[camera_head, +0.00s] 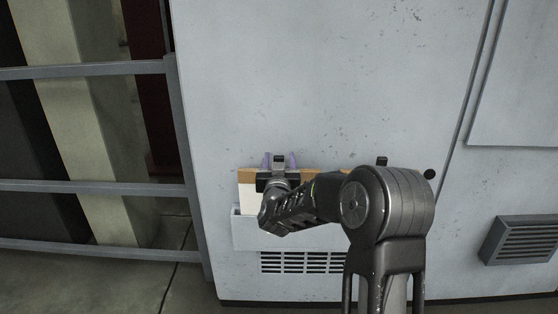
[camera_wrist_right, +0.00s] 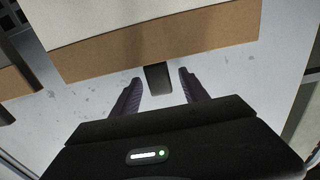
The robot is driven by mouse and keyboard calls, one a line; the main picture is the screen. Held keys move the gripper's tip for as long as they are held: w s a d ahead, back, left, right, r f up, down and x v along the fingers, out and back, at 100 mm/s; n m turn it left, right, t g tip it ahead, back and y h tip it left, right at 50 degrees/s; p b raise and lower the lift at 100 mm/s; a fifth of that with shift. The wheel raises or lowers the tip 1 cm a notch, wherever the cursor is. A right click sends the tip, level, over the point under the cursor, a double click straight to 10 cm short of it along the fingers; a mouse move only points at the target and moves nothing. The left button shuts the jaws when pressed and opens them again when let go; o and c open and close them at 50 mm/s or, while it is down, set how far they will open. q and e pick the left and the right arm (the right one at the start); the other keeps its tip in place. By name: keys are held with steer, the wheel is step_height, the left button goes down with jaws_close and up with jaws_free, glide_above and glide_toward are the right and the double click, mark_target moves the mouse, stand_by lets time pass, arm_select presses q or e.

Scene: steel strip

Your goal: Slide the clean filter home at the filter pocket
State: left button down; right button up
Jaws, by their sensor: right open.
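A filter (camera_head: 247,197) with a white face and a brown top edge stands upright in the pale filter pocket (camera_head: 243,238) on the cabinet front. Its upper part shows above the pocket's lip; my arm covers much of the rest. In the right wrist view the filter's brown edge (camera_wrist_right: 170,44) carries a dark tab (camera_wrist_right: 158,79). My right gripper (camera_head: 280,159) is at the filter's top edge. Its two purple fingers are open on either side of the tab, with gaps to both (camera_wrist_right: 161,77). My left gripper is out of view.
Another brown edge with a dark tab (camera_wrist_right: 14,84) shows at the left of the right wrist view. A slotted vent (camera_head: 285,262) lies below the pocket, and a louvred box (camera_head: 519,240) juts out at the right. Grey rails (camera_head: 95,188) stand at the left.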

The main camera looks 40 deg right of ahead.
steer(key=v, duration=0.7)
steer(key=shift+s+a, duration=0.25)
steer(key=shift+s, duration=0.05)
steer(key=s+a+f+n+g+y, duration=0.2)
steer(key=a+f+y, duration=0.3)
steer(key=a+f, duration=0.6)
steer(key=s+a+f+n+g+y, duration=0.15)
steer(key=a+f+y, duration=0.5)
steer(key=f, duration=0.65)
steer(key=s+a+f+g+y, duration=0.2)
steer(key=s+a+f+g, duration=0.4)
steer(key=s+a+f, duration=0.6)
steer(key=s+a+f+n+g+y, duration=0.1)
steer(key=s+a+f+g, duration=0.2)
steer(key=s, duration=0.4)
steer(key=s+a+f+n+g, duration=0.1)
steer(key=s+a+f, duration=0.3)
steer(key=s, duration=0.3)
step_height(320, 180, up, 15)
steer(key=p, duration=1.5)
steer(key=shift+s+a+p, duration=0.3)
steer(key=shift+s, duration=0.15)
